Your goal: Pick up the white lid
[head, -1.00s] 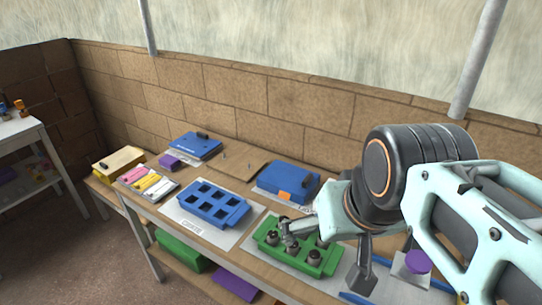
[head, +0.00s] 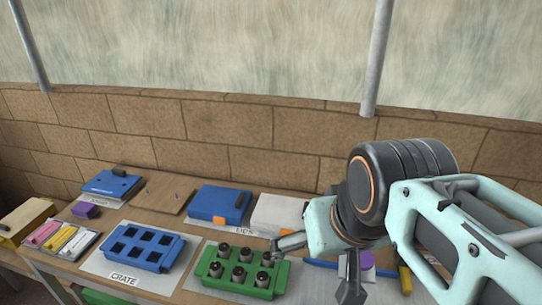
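The white lid (head: 278,211) appears as a flat, pale block at the back of the table, right of a blue box-like piece. My arm covers its right end. My gripper (head: 272,250) points left in front of the lid, near the right end of a green block (head: 213,282) with several dark, round plugs. The gripper looks apart from the lid. Its fingers are small and seen from the side, so their opening is unclear.
The blue piece (head: 214,202) has an orange part on its front. A blue crate (head: 128,262) with square holes lies on a paper sheet at left. A purple object (head: 360,260) sits behind my arm. A brick wall (head: 226,124) closes off the back.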

